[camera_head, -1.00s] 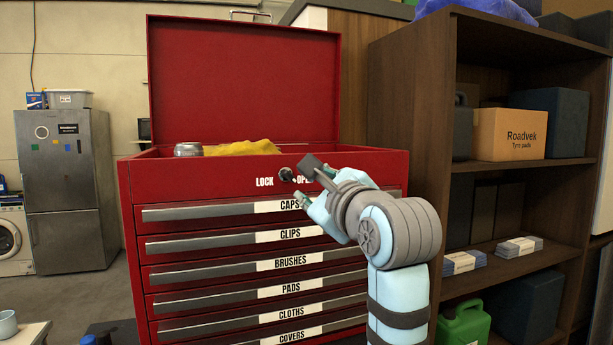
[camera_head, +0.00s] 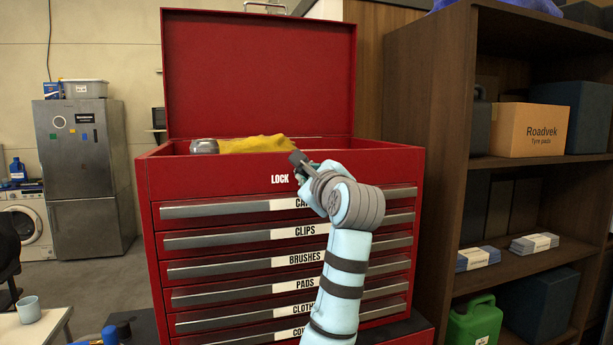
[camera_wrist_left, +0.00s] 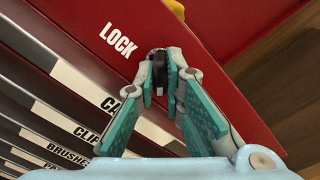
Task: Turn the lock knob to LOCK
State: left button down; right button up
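The lock knob (camera_wrist_left: 157,58) is a small dark knob on the red tool chest's upper front panel, to the right of the white word LOCK (camera_head: 279,179). In the left wrist view it sits between the fingertips of my left gripper (camera_wrist_left: 164,75), which are closed in close on both sides of it. In the head view my left gripper (camera_head: 302,172) covers the knob and the OPEN lettering. The knob's exact angle is hard to make out. My right gripper is in neither view.
The red tool chest (camera_head: 220,170) has its lid up, a yellow cloth (camera_head: 256,144) in the top and several labelled drawers below, all shut. A brown shelf unit (camera_head: 425,130) stands close on the right. A small table with a cup (camera_head: 29,309) is at the lower left.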

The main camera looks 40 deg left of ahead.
pick_arm(q)
jog(key=shift+m, duration=0.3)
jog(key=m+p, duration=0.2)
jog(key=m, duration=0.2)
jog(key=shift+r, duration=0.1)
jog(key=m+p, duration=0.2)
jog(key=m, duration=0.3)
jog(key=shift+r, duration=0.1)
jog(key=m+p, duration=0.6)
jog(key=m, duration=0.1)
jog(key=shift+p, duration=0.3)
jog(key=shift+m+p, duration=0.55)
jog(key=shift+m, duration=0.15)
jog(key=c, duration=1.7)
grip_release()
